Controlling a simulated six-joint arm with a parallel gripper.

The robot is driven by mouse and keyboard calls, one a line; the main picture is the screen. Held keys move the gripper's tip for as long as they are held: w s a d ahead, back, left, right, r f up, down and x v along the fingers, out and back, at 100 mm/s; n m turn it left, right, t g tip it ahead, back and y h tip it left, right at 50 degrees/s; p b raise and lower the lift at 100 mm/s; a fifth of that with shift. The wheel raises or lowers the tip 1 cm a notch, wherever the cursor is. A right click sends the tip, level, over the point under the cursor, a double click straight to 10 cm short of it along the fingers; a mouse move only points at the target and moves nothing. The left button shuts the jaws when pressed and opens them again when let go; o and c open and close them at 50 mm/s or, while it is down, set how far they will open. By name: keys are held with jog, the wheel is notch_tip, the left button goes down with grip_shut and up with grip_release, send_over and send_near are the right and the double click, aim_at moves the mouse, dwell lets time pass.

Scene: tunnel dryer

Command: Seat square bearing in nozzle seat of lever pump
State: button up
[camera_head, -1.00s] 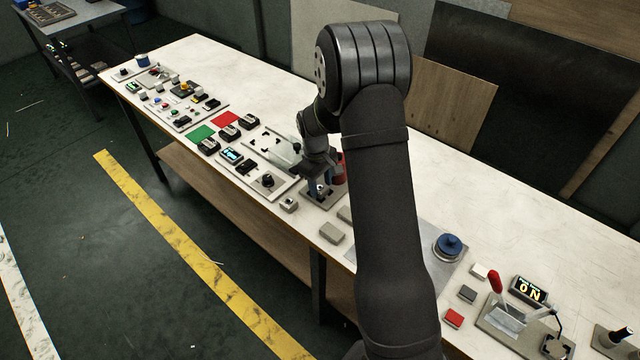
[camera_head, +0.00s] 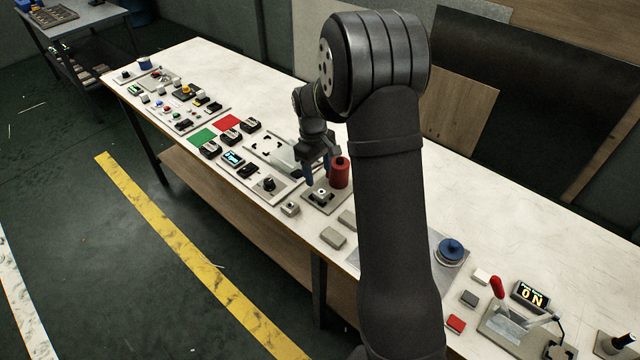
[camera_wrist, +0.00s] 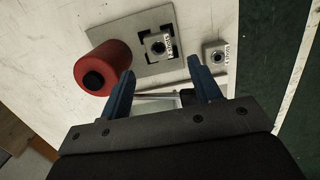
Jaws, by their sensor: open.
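A small grey square block with a round dark hole, apparently the square bearing (camera_head: 321,193), sits in a dark-cornered seat on a grey plate (camera_wrist: 182,19) next to a red cylinder (camera_head: 339,172). The wrist view also shows this block (camera_wrist: 158,44) and the red cylinder (camera_wrist: 103,68); the block looks flat, but its depth in the seat is unclear. A similar holed block (camera_wrist: 214,53) lies off the plate, and shows in the head view (camera_head: 290,208). My gripper (camera_head: 318,176) is open and empty above the plate, its two blue fingers (camera_wrist: 160,68) apart and clear of the block.
Grey blocks (camera_head: 333,237) lie in front of my arm. A panel with a black knob (camera_head: 269,184) stands left of the plate. A red-handled lever device (camera_head: 497,287) and a lit "ON" display (camera_head: 530,294) are at the right.

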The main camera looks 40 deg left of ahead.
aim_at(321, 192)
jog(key=r, duration=0.5)
jog(key=shift+w+a, duration=0.1)
jog(key=shift+a, duration=0.15)
jog(key=f, duration=0.4)
jog(key=d+f, duration=0.1)
jog(key=f, duration=0.8)
jog(key=shift+d, duration=0.25)
jog(key=shift+r, duration=0.4)
